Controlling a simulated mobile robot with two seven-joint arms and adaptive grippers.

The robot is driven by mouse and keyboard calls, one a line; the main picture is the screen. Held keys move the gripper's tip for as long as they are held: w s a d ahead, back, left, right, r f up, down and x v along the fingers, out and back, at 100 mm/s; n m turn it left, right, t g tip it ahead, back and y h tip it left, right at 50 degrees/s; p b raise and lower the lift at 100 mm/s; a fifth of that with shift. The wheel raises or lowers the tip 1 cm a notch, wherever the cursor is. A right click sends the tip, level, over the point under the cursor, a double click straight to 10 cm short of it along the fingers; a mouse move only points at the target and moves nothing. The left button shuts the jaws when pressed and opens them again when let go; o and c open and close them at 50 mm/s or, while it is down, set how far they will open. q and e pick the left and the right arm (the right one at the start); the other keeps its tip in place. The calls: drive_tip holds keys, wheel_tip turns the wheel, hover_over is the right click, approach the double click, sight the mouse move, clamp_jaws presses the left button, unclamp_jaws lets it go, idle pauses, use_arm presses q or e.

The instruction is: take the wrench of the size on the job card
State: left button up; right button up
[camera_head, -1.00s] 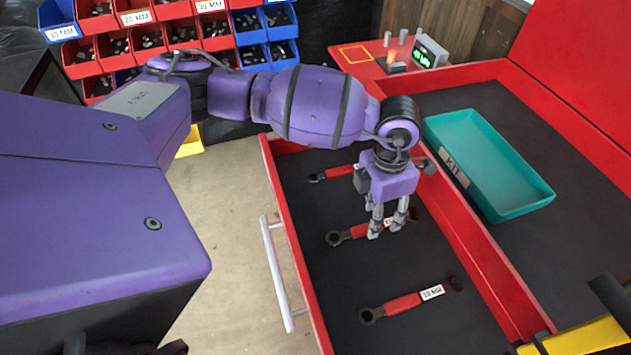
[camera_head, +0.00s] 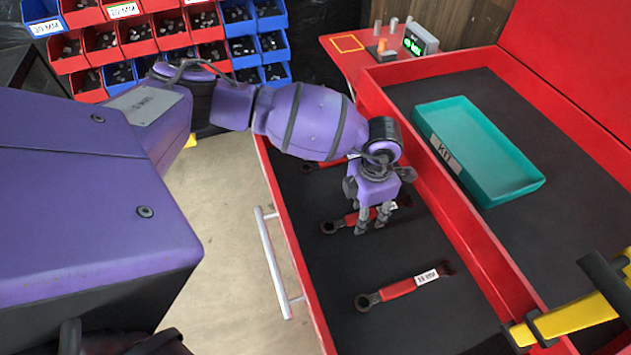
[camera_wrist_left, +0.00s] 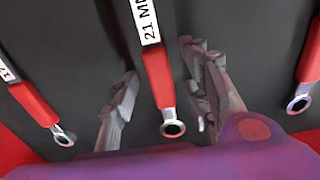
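Three red-handled wrenches lie in the open drawer: a far one (camera_head: 334,164), a middle one (camera_head: 345,221) and a near one (camera_head: 400,288). My left gripper (camera_head: 373,228) points down over the middle wrench. In the left wrist view my open left gripper (camera_wrist_left: 160,65) has one finger on each side of the wrench labelled 21 MM (camera_wrist_left: 157,75); I cannot tell how far above it the fingertips are. The near wrench's label is too small to read surely. A small display (camera_head: 414,42) shows green text that I cannot read surely. My right gripper is out of view.
A teal tray marked KIT (camera_head: 500,192) stands on the cart top right of the drawer (camera_head: 287,232). A yellow bar with black parts (camera_head: 575,318) crosses the lower right. Red and blue parts bins (camera_head: 135,47) stand at the back left.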

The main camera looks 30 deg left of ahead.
use_arm(q)
drive_tip(key=shift+w, duration=0.1)
clamp_jaws()
drive_tip(key=shift+r, duration=0.1)
